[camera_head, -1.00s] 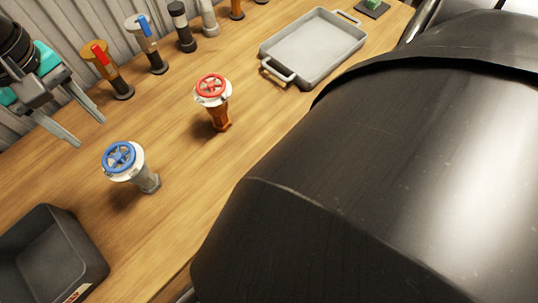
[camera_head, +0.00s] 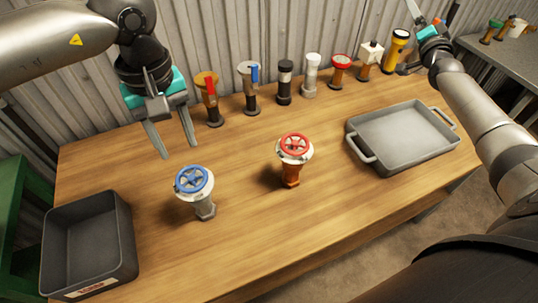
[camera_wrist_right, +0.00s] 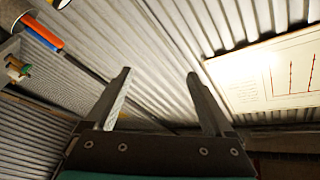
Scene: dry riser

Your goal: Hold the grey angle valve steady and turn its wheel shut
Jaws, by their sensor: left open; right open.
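The grey angle valve (camera_head: 203,207) stands upright on the wooden table, left of centre in the head view, with a blue wheel (camera_head: 194,180) on top. An orange-brown valve (camera_head: 291,172) with a red wheel stands to its right. My left gripper (camera_head: 180,153) is open and empty, pointing down above the table, behind and slightly left of the grey valve and apart from it. My right gripper (camera_head: 420,28) is raised at the upper right, far from both valves. In the right wrist view its two fingers (camera_wrist_right: 161,98) are apart with nothing between them.
A dark bin (camera_head: 88,238) stands at the table's left end. A grey tray (camera_head: 405,138) with handles lies at the right. Several valves and fittings (camera_head: 284,84) line the back edge before a corrugated wall (camera_head: 75,75). The wood around the grey valve is clear.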

